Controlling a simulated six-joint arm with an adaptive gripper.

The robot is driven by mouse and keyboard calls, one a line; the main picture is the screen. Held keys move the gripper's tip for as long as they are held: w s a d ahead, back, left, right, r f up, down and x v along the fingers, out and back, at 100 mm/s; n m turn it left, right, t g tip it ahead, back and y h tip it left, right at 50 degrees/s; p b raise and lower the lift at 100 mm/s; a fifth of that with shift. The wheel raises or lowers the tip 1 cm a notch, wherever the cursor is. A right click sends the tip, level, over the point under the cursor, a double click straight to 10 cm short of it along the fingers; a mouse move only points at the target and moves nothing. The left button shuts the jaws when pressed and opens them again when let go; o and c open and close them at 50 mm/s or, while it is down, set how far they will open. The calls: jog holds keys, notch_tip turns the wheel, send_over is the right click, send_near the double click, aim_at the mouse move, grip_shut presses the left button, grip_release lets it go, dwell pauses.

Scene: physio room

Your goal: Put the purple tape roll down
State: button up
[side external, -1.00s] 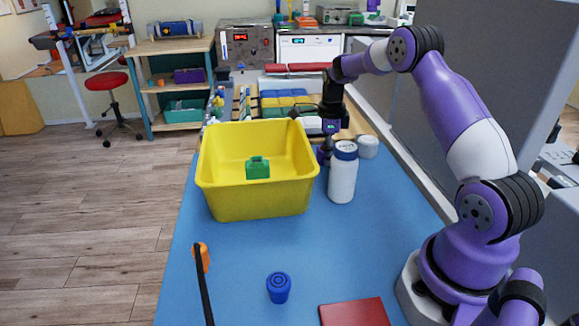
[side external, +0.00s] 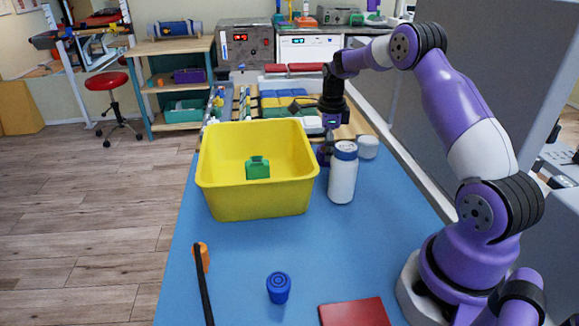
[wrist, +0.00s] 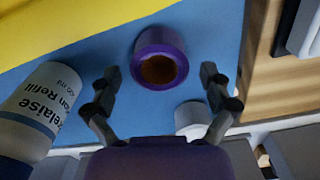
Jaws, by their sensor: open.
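The purple tape roll (wrist: 160,57), a ring with a brown-orange inside, rests on the blue table top (wrist: 207,30) in the wrist view. My gripper (wrist: 160,82) is open, with one finger on each side and a clear gap to the roll. No finger touches it. In the side view my gripper (side external: 325,146) hangs low behind the yellow bin and the white bottle. The roll is mostly hidden there, and I cannot make it out surely.
The yellow bin (side external: 255,199) with a green block (side external: 257,168) stands to the left. A blue-capped white bottle (side external: 342,181) and a white roll (side external: 367,147) stand close by. A blue cup (side external: 278,288) and red pad (side external: 353,312) lie in front.

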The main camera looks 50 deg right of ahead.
notch_tip(320, 180, up, 11)
jog(key=s+a+r+n+t, duration=0.25)
jog(key=a+r+n, duration=0.45)
jog(key=a+n, duration=0.4)
jog(key=s+a+f+n+t, duration=0.2)
jog(key=s+a+n, duration=0.9)
jog(key=n, duration=0.7)
jog(key=shift+s+a+f+n+t, duration=0.3)
jog(key=shift+s+t, duration=0.25)
jog(key=shift+s, duration=0.25)
